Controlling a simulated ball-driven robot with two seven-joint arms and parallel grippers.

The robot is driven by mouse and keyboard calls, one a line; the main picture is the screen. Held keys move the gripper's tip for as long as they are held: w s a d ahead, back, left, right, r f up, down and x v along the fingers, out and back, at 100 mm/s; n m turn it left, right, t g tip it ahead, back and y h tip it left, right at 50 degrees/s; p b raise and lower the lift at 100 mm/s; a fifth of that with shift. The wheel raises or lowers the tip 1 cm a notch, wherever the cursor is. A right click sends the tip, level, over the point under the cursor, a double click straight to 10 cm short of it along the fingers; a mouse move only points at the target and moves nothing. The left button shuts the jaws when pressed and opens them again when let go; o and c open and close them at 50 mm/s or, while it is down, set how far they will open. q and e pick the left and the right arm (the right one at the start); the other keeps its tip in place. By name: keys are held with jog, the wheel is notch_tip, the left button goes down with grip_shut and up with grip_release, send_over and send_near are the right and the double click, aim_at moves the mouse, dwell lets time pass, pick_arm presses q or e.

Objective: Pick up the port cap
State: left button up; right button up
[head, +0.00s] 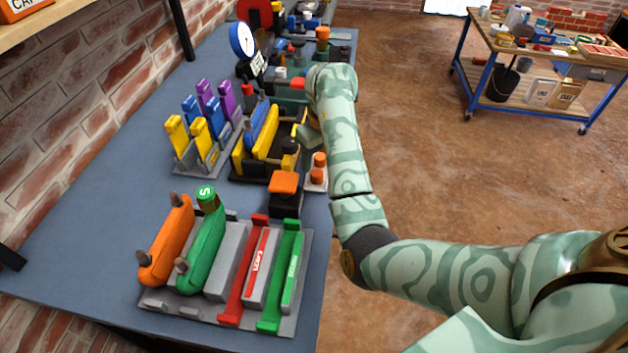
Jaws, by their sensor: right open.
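Two small orange caps (319,160) stand on a small pale holder (315,187) at the bench's right edge; I cannot tell for sure whether one of them is the port cap. My right arm reaches in from the right, and its hand bends down over the bench edge. My right gripper (301,128) is open, just behind the orange caps and beside the black fixture with blue and yellow bars (262,140). Its fingertips are small and partly hidden by the arm, and I see nothing held in them. My left gripper is not in view.
A grey tray (190,308) with orange, green and red handles lies at the front of the blue bench (80,230). A black block with an orange top (284,183) stands near the holder. A dial gauge (242,40) stands behind. The bench's left side is clear.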

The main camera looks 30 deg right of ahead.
aim_at(317, 172)
jog(key=shift+f, duration=0.35)
jog(key=f+b, duration=0.1)
jog(key=f, duration=0.1)
jog(key=w+f+b, duration=0.1)
jog(key=f+b, duration=0.1)
jog(key=f, duration=0.1)
jog(key=shift+w, duration=0.1)
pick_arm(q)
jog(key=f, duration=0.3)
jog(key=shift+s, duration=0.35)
pick_arm(e)
jog(key=shift+r, duration=0.1)
jog(key=c, duration=1)
